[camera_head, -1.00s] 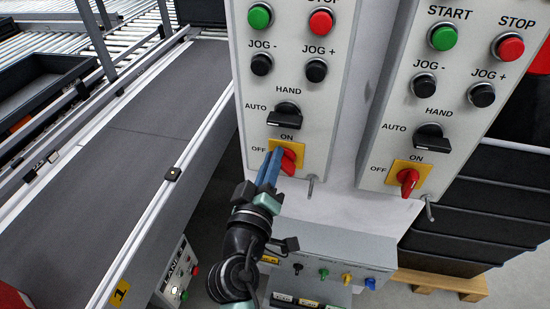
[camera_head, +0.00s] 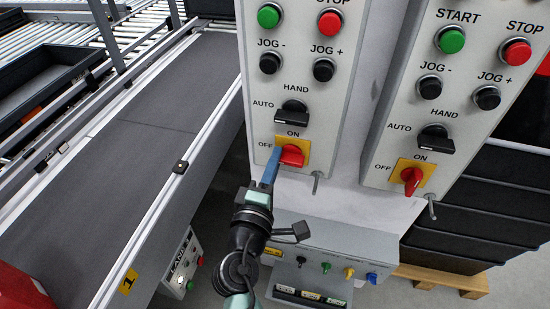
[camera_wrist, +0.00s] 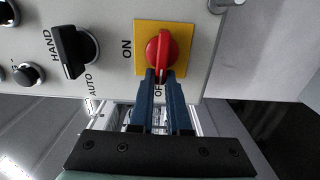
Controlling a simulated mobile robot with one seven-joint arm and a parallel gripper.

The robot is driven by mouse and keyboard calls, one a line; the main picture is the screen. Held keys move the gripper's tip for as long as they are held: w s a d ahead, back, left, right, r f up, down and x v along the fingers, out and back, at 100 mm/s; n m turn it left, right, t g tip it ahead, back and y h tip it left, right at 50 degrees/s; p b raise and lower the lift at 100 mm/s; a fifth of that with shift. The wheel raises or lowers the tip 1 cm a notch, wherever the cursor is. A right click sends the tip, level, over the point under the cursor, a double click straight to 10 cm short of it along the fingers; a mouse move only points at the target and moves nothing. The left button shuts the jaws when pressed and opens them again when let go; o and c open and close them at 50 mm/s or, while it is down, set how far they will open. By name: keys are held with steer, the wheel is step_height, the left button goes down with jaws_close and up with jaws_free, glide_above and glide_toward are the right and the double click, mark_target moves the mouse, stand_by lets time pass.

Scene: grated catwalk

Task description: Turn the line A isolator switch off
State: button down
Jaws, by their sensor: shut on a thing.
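A red rotary isolator switch (camera_head: 292,156) on a yellow plate sits at the bottom of the left control panel. In the wrist view the red handle (camera_wrist: 160,50) lies along the line toward the OFF label, with ON off to its side. My gripper (camera_head: 273,165) comes from the lower left, its blue fingers shut on the OFF-side end of the handle. The fingers also show in the wrist view (camera_wrist: 160,80). No line name is readable on either panel.
Above the held switch is a black HAND/AUTO selector (camera_head: 294,112). A metal pin (camera_head: 316,182) sticks out at the panel's lower right. A grey box (camera_head: 335,255) with small coloured switches is below. A conveyor (camera_head: 130,150) runs along the left; black crates (camera_head: 480,215) stand at right.

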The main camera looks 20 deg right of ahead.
steer(key=shift+f, duration=0.15)
stand_by(0.4)
steer(key=c, duration=0.9)
jaws_free()
steer(key=shift+s, duration=0.1)
steer(key=b+v, duration=0.1)
steer(key=v, duration=1.2)
steer(key=shift+b, duration=0.3)
